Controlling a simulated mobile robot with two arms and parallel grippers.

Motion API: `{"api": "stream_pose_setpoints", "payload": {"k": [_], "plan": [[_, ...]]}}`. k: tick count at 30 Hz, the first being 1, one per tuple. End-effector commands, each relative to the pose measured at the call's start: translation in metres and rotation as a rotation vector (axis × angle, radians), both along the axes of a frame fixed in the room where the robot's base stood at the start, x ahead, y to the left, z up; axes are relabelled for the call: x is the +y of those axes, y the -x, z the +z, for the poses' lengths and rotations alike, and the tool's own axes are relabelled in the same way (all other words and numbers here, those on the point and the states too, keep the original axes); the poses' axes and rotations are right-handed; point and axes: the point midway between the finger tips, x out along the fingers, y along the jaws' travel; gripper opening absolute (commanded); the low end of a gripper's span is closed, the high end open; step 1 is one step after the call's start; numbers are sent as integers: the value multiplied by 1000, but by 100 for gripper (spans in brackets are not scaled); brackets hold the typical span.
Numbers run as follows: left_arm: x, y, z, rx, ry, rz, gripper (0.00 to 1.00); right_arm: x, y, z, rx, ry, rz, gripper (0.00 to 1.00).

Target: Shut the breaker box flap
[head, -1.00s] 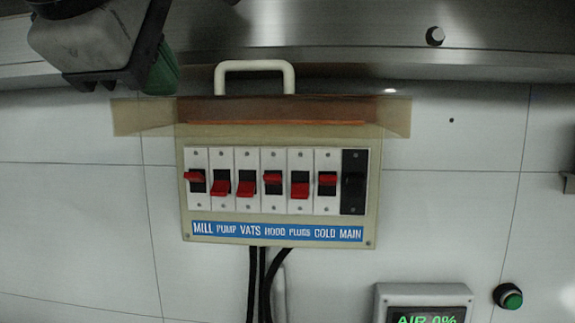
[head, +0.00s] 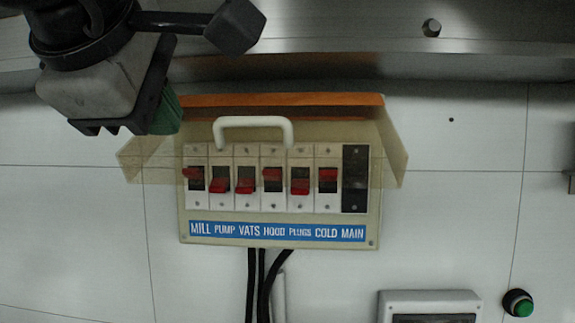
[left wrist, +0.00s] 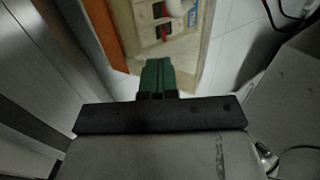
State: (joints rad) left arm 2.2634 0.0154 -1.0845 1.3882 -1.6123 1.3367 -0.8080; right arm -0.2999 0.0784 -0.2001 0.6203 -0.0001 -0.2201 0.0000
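The breaker box (head: 185,232) is a cream panel on the wall with a row of red-levered switches and a blue label strip. Its clear, tinted flap (head: 392,150) hangs from the orange-brown top edge, with side wings sticking out, and is partly lowered over the switches. The flap's white handle (head: 253,122) shows in front of the upper switches. My right gripper is out of view.
A metal ledge (head: 350,45) runs along the wall above the box. Black cables (head: 262,285) hang below it. A grey display box (head: 430,303) and a green button (head: 518,302) are at the lower right.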

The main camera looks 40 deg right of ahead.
Motion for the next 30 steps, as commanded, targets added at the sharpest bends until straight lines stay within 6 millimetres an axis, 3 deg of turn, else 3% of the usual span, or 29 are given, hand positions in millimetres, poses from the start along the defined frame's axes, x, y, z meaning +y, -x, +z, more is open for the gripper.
{"api": "stream_pose_setpoints", "payload": {"k": [5, 11, 30], "plan": [[0, 0, -11, 0, 0, 0, 0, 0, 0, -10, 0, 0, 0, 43], [4, 3, -10, -2, 1, -1, 0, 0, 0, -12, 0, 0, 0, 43], [43, 36, -10, -1, 2, 0, 0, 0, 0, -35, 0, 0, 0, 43]]}}
